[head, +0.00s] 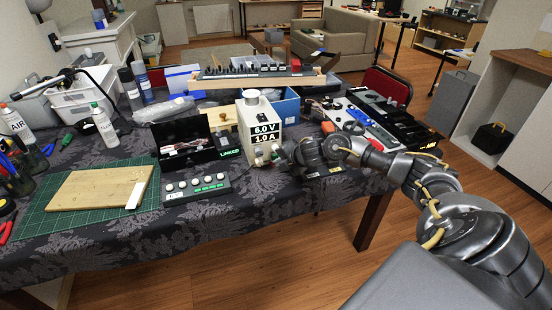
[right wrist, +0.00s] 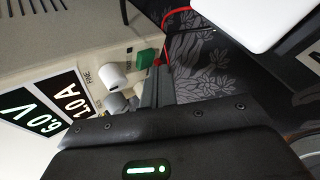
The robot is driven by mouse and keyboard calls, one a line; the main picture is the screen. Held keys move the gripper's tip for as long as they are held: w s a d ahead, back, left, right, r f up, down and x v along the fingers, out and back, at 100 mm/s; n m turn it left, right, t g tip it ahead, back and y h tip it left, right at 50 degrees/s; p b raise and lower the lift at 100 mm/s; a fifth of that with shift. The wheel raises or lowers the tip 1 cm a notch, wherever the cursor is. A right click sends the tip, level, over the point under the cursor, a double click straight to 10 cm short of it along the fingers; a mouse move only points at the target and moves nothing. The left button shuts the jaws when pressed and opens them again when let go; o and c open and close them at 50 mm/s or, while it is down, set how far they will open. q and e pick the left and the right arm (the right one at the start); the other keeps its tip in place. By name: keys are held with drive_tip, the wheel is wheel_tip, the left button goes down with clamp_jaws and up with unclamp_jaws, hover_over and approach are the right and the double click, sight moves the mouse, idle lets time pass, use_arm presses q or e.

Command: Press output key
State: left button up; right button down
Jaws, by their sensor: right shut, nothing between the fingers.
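The power supply (head: 258,128) is a cream box near the table's front edge, with displays reading 6.0 V and 1.0 A. In the right wrist view its front face (right wrist: 60,50) fills the left side, with a white knob (right wrist: 112,75) marked FINE and a green square key (right wrist: 146,58). I cannot read which key is the output key. My right gripper (head: 281,153) is shut and empty at the lower right of the panel. Its fingers (right wrist: 153,90) lie close to the knobs and green key; I cannot tell if they touch. My left gripper is out of view.
A black box (head: 188,145) and a button strip (head: 196,188) are left of the supply. A wooden board (head: 100,188) lies on a green mat (head: 40,218). A red cable (right wrist: 165,30) runs beside the green key. Trays of parts (head: 375,118) stand to the right.

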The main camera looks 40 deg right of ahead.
drive_tip(key=shift+s+a, duration=0.1)
drive_tip(key=shift+s, duration=0.25)
drive_tip(key=s+p, duration=0.1)
drive_tip(key=s+a, duration=0.1)
drive_tip(key=s, duration=0.1)
drive_tip(key=shift+s+p, duration=0.2)
drive_tip(key=shift+p, duration=0.2)
drive_tip(key=shift+s+a, duration=0.35)
drive_tip(key=shift+s, duration=0.4)
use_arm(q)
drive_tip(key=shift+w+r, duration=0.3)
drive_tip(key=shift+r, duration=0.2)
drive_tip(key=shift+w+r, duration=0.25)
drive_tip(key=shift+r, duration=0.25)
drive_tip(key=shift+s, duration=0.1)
